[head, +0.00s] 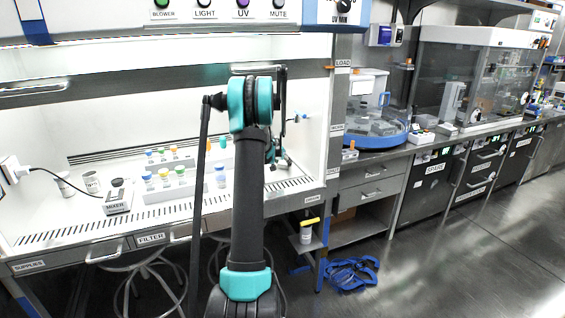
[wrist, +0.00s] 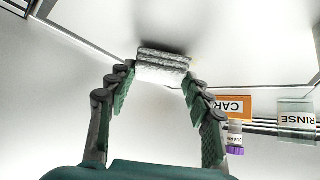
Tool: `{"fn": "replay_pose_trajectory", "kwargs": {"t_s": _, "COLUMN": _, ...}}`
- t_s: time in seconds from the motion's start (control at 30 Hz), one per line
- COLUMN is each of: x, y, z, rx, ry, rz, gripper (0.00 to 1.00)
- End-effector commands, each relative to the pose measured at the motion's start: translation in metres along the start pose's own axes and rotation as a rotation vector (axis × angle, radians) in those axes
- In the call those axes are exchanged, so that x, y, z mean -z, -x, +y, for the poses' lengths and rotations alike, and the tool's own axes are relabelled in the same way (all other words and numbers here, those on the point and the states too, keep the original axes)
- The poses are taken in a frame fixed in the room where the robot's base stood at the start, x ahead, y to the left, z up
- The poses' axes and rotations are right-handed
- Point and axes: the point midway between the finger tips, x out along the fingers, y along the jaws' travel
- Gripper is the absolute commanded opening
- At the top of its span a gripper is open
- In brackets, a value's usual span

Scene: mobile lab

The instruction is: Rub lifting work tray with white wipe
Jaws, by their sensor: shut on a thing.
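My gripper (wrist: 158,78) is shut on a folded white wipe (wrist: 163,66) with a quilted, layered look, held between its two fingertips in the wrist view. The wipe lies close over a pale flat panel (wrist: 235,45) with thin dark edge lines, which looks like the work tray. A dark shadow borders the wipe's far side; I cannot tell whether it touches the panel. In the head view my arm reaches into the hood over its white work surface (head: 60,225), and hides most of my gripper and the wipe.
In the wrist view an orange-labelled item (wrist: 235,106) and a RINSE container (wrist: 296,118) stand at the right. In the head view, a rack of capped vials (head: 178,190) and a mixer (head: 118,197) sit left of my arm. A slotted grille (head: 70,232) runs along the front.

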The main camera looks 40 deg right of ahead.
Motion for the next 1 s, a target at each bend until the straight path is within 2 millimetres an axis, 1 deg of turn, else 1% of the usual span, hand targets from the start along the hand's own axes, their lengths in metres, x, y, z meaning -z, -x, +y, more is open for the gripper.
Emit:
{"fn": "replay_pose_trajectory", "kwargs": {"t_s": 0.4, "x": -0.006, "y": -0.005, "z": 0.000, "rx": 0.000, "ry": 0.000, "rz": 0.000, "gripper": 0.33}}
{"fn": "replay_pose_trajectory", "kwargs": {"t_s": 0.57, "x": -0.004, "y": -0.006, "z": -0.001, "rx": 0.000, "ry": 0.000, "rz": 0.000, "gripper": 0.33}}
{"fn": "replay_pose_trajectory", "kwargs": {"t_s": 1.0, "x": 0.013, "y": -0.021, "z": -0.024, "rx": 0.000, "ry": 0.000, "rz": 0.000, "gripper": 0.33}}
